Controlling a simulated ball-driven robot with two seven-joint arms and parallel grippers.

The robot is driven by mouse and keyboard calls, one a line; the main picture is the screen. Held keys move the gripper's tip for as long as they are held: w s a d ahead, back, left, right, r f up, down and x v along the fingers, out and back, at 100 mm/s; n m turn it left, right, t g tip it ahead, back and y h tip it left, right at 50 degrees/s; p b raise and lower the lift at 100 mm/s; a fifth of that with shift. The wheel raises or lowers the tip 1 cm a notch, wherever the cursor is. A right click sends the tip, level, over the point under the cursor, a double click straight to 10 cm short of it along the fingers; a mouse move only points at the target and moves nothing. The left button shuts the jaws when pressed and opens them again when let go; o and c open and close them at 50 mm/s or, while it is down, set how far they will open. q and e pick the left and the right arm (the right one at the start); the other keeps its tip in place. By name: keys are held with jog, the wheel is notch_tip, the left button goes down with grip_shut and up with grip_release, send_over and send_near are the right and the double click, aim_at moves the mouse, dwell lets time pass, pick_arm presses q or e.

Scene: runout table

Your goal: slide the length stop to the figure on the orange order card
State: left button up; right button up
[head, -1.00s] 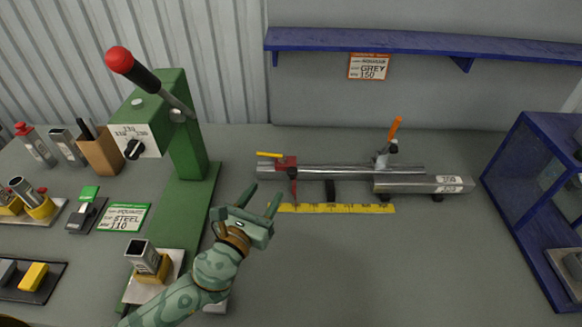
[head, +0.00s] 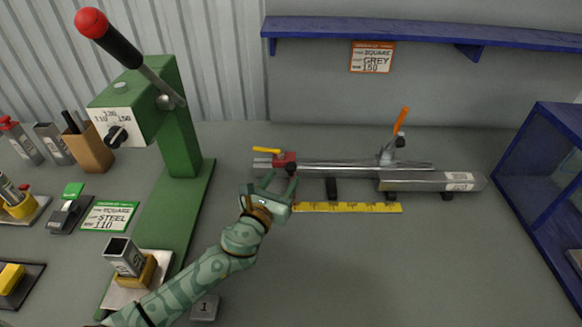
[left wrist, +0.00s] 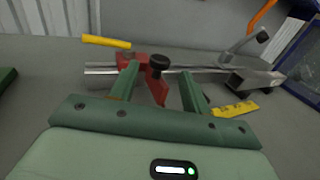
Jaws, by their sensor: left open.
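The length stop is a red block (head: 285,160) with a yellow lever (head: 266,150), at the left end of the steel rail (head: 340,167). In the left wrist view the red stop (left wrist: 155,72) carries a dark knob (left wrist: 159,63). The yellow scale (head: 350,207) lies along the front of the rail. The orange order card (head: 372,57) under the shelf reads SQUARE, GREY, 150. My left gripper (head: 282,184) is open, its fingers pointing at the stop. In the left wrist view the red pointer shows between the fingers; contact cannot be told. My right gripper is not in view.
A square bar (head: 420,181) lies at the rail's right, by an orange-handled clamp (head: 400,122). A green press (head: 178,130) stands left, beside a green STEEL 110 card (head: 110,216). A blue frame (head: 535,150) bounds the right. The table's front middle is clear.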

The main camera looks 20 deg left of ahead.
aim_at(288, 170)
pick_arm(q)
jog(key=w, duration=0.4)
jog(key=w+b, duration=0.1)
jog(key=w, duration=0.1)
jog(key=shift+d, duration=0.35)
grip_shut()
jog(key=d, duration=0.2)
jog(key=w+d, duration=0.1)
jog(key=d, duration=0.2)
jog(key=shift+w, duration=0.2)
jog(key=shift+a, duration=0.1)
grip_release()
